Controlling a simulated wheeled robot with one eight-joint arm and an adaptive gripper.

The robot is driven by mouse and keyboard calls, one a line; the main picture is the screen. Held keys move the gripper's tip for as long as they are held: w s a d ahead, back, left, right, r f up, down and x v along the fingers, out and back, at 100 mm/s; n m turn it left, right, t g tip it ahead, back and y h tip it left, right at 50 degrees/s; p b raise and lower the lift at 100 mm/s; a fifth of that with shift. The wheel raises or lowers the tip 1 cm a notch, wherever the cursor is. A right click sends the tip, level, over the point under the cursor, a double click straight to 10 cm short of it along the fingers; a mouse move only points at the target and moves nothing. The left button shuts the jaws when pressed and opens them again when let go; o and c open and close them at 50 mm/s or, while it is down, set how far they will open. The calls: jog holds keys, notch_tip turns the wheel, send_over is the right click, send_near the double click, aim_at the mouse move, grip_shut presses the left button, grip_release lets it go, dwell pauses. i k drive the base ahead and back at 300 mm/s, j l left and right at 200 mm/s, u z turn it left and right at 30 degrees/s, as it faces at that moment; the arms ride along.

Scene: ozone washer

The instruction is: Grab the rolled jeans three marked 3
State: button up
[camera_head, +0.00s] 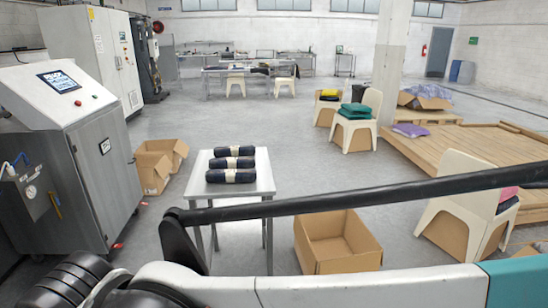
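Three rolled dark navy jeans lie side by side on a small light grey table (264,172). The nearest roll (216,176) lies toward the table's front left, the middle roll (217,163) just behind it, and the farthest roll (221,151) at the back. Each has a pale band around its middle. Any number on the bands is too small to read, so I cannot tell which roll is marked 3. My gripper is not visible. Parts of my own arm cross the lower part of the view, in front of the table's legs.
A machine (70,155) with a screen stands left. Open cardboard boxes stand behind left of the table (153,173) and front right (315,256). Cream chairs (357,131) hold folded clothes. A wooden platform (450,146) is at right. Floor behind the table is clear.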

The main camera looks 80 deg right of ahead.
aim_at(231, 163)
jog(key=l+z, duration=0.2)
jog(key=z, duration=0.3)
jog(key=l+z, duration=0.15)
jog(key=z, duration=0.3)
jog(key=i+l+z, duration=0.15)
jog(key=z, duration=0.35)
jog(key=i+l+z, duration=0.1)
jog(key=z, duration=0.4)
jog(key=i+l, duration=0.6)
jog(key=i, duration=0.2)
